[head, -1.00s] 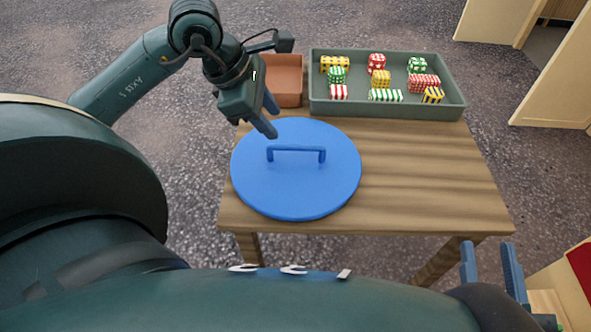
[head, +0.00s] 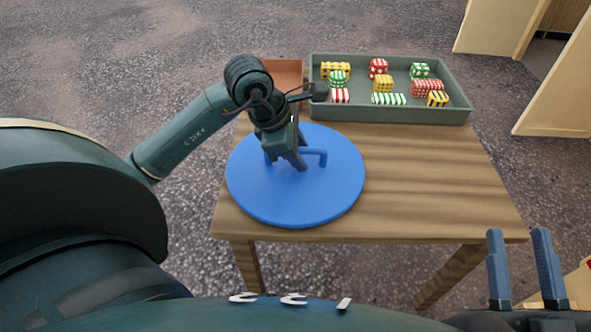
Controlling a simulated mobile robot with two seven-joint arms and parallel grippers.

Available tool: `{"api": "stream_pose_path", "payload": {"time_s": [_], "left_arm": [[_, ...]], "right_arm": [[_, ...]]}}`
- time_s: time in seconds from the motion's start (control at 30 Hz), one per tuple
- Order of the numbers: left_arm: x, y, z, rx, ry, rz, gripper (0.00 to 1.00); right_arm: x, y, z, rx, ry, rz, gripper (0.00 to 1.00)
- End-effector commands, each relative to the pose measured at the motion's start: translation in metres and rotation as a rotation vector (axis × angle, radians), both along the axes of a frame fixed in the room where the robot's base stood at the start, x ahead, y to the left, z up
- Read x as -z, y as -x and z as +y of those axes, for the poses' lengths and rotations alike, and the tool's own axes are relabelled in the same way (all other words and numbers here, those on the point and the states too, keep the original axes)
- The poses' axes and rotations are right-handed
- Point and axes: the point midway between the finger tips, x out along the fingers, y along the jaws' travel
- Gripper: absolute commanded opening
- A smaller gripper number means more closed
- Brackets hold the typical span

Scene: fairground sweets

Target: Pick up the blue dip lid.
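The blue dip lid (head: 255,195) is a large round disc with a raised bar handle (head: 314,153), lying flat on the wooden table. My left gripper (head: 292,162) is over the lid, with its fingers pointing down at the handle and hiding the handle's middle and left part. I cannot tell whether these fingers are apart or closed on the bar. My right gripper (head: 522,270) is at the lower right, off the table's front edge, with its two fingers spread and nothing between them.
A grey-green tray (head: 465,108) holding several striped and dotted sweets stands at the back of the wooden table (head: 430,185). A terracotta box (head: 284,70) is beside it, partly hidden by my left arm. The table's right side is clear.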

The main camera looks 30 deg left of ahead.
Motion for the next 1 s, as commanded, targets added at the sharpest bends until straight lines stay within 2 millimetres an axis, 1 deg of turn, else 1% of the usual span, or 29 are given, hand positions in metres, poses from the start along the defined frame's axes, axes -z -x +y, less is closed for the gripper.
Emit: {"api": "stream_pose_path", "payload": {"time_s": [0.17,0.2,0.6,0.67,1.0], "left_arm": [[-0.0003,-0.0001,-0.0002,0.000,0.000,0.000,0.38],[-0.0004,-0.0001,-0.0001,0.000,0.000,0.000,0.37],[-0.0006,0.0001,-0.0001,0.000,0.001,-0.001,0.04],[-0.0006,0.0001,-0.0001,0.000,0.001,-0.001,0.00],[-0.0014,-0.0002,-0.0001,0.000,0.001,-0.003,0.00]], "right_arm": [[-0.0008,-0.0001,-0.0002,0.001,0.001,-0.002,0.36],[-0.0008,0.0000,-0.0002,0.001,0.001,-0.002,0.36],[-0.0007,-0.0002,-0.0003,0.001,0.001,-0.002,0.36],[-0.0007,-0.0002,-0.0003,0.001,0.001,-0.002,0.36],[-0.0006,-0.0002,-0.0004,0.002,0.001,-0.001,0.36]]}}
